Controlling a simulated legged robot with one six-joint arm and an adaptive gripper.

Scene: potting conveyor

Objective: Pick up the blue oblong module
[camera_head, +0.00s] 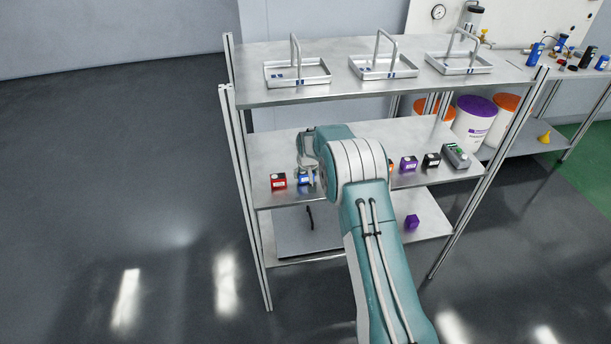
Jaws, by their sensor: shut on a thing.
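The blue module (304,180) is on the middle shelf of the metal rack, just right of a red module. My gripper (306,172) reaches down over it from above and is shut on it. The fingers cover part of the module, so its full shape is hidden. I cannot tell whether it touches the shelf or is slightly raised.
On the middle shelf (262,155) stand the red module (279,181), a purple module (408,164), a black module (431,160) and a grey-green device (456,155). A purple piece (411,222) lies on the lower shelf. Three handled trays (297,73) stand on the top shelf above.

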